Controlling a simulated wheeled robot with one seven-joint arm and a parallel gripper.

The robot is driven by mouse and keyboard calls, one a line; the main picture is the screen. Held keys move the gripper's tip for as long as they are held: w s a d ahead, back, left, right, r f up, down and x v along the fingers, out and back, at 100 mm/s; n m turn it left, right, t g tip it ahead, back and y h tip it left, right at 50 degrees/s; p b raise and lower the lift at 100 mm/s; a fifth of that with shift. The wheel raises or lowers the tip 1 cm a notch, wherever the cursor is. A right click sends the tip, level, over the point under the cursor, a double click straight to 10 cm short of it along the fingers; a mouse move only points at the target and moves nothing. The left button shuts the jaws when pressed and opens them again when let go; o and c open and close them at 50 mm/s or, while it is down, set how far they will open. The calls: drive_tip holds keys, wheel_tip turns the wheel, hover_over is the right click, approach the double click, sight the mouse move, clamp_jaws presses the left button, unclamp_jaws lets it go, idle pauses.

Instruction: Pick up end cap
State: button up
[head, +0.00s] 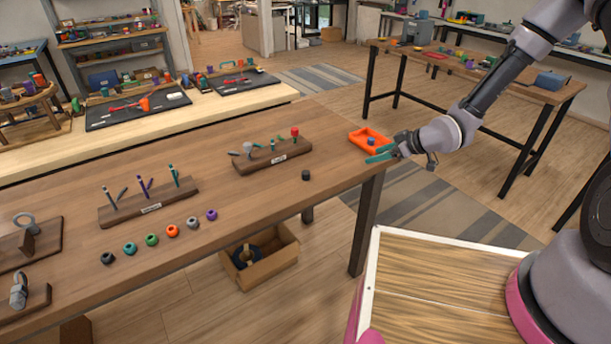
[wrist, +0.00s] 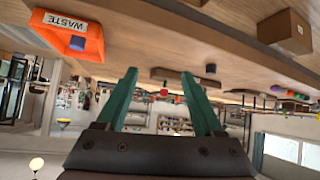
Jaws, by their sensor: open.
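No part is marked as the end cap, so I cannot tell for sure which piece it is. A small dark cylinder (head: 306,175) stands alone near the table's front edge; a dark bluish cylinder (wrist: 211,68) also shows in the wrist view. A row of ring-like caps in several colours, including an orange one (head: 172,231), lies further left. My gripper (head: 380,153) has teal fingers and is at the table's right end, beside the orange tray. In the upside-down wrist view my gripper (wrist: 163,92) is open, with nothing held between its fingers.
The orange tray (head: 358,138), labelled WASTE in the wrist view, holds a small blue piece (head: 371,141). Wooden racks, one with a red-topped post (head: 295,132), stand on the table (head: 250,192). A cardboard box (head: 262,262) sits below the table.

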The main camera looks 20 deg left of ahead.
drive_tip(key=s+a+f+y, duration=0.3)
drive_tip(key=s+a+f, duration=0.1)
drive_tip(key=a, duration=0.2)
drive_tip(key=y, duration=0.3)
approach(309, 174)
drive_tip(key=shift+n+t, duration=0.3)
drive_tip(key=x, duration=0.5)
drive_tip(key=shift+a, duration=0.4)
drive_tip(key=x, duration=0.5)
drive_tip(key=shift+w+a+f, duration=0.2)
drive_tip(key=shift+a+f, duration=0.05)
drive_tip(key=shift+f, duration=0.1)
clamp_jaws()
